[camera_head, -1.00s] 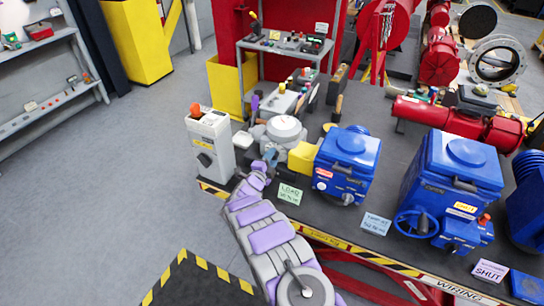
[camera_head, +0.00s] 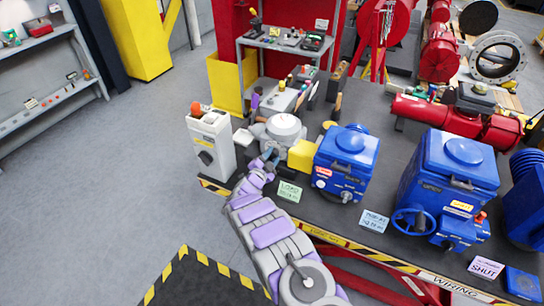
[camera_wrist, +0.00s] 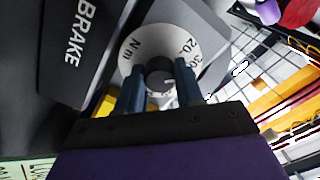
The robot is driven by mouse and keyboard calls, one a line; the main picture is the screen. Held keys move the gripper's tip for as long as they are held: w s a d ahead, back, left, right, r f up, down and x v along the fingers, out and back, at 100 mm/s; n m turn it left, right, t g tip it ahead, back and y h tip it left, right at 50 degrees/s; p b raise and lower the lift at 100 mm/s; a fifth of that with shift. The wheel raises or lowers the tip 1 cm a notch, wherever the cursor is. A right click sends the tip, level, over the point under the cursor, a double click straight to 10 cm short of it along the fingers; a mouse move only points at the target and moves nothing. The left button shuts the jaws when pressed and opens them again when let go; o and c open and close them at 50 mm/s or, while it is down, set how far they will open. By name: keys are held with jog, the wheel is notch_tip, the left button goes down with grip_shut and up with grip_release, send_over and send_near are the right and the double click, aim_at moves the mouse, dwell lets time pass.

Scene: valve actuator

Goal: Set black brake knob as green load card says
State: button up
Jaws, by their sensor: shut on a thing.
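The knob's pointer is not clear to me. In the head view my gripper (camera_head: 267,160) is beside a grey rounded device (camera_head: 285,128), and the knob is hidden. The green load card (camera_head: 289,192) stands at the bench's front edge; its value is too small to read.
A white box with an orange button (camera_head: 210,140) stands left of my gripper. A yellow block (camera_head: 302,156) and a blue actuator (camera_head: 346,164) are close on the right. More blue units and cards line the bench. Floor at left is open.

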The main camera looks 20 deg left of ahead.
jog(key=shift+s+a+f, duration=0.1)
jog(key=shift+s+f, duration=0.05)
jog(key=shift+f, duration=0.25)
jog(key=o, duration=1)
jog(key=shift+a+r, duration=0.1)
jog(key=shift+a, duration=0.1)
jog(key=shift+o, duration=0.2)
jog(key=shift+d+r, duration=0.1)
jog(key=shift+d, duration=0.05)
jog(key=shift+s+r, duration=0.1)
jog(key=shift+s, duration=0.3)
jog(key=s+a+p, duration=0.1)
jog(key=s, duration=1.5)
jog(key=shift+s+a+f+p, duration=0.15)
jog(key=shift+a+f+p, duration=0.05)
jog(key=shift+a+p, duration=0.15)
